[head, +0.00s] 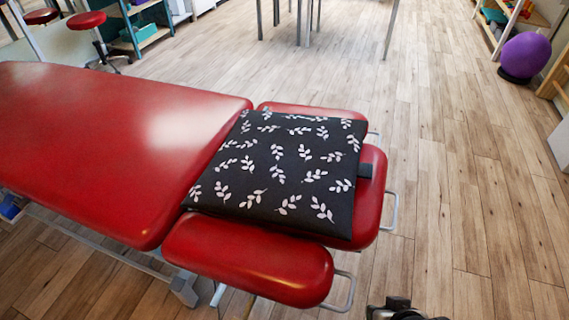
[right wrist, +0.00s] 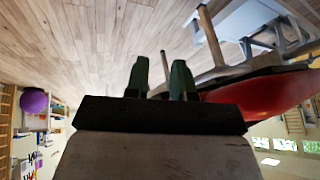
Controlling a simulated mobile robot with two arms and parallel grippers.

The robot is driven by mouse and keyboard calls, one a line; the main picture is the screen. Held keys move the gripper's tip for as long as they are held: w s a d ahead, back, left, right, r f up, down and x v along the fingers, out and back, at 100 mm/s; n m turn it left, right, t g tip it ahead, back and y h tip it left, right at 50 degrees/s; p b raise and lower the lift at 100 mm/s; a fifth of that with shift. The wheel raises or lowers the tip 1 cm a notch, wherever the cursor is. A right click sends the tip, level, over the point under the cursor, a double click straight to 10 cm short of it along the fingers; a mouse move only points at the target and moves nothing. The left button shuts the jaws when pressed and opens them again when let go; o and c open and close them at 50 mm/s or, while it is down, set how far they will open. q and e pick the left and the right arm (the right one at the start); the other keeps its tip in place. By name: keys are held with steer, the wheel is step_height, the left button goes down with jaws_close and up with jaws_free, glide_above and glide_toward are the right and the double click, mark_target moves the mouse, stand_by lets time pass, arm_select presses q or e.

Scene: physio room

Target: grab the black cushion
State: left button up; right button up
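The black cushion (head: 282,170) is a flat, square pad with a white leaf pattern. It lies on the head end of the red treatment table (head: 110,130), partly over the side pads. A dark piece of what looks like my right arm (head: 398,310) shows at the bottom edge of the head view, clear of the cushion. My left gripper is not in view.
Metal handles (head: 391,211) stick out beside the red pads. The wooden floor (head: 470,180) to the right is clear. A purple ball (head: 525,55) sits far right by shelves. A red stool (head: 88,22) and a table with metal legs (head: 300,20) stand at the back.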

steer(key=w+a+r+m+t+y, duration=0.3)
steer(key=a+r+m+t, duration=0.1)
steer(key=m+t, duration=0.7)
steer(key=m, duration=0.2)
glide_toward(347, 224)
steer(key=shift+y, duration=0.3)
steer(key=x, duration=1)
steer(key=shift+w+d+f, duration=0.1)
steer(key=shift+d+f, duration=0.05)
steer(key=shift+f, duration=0.2)
steer(key=shift+c, duration=0.2)
jaws_close()
steer(key=shift+r, duration=0.1)
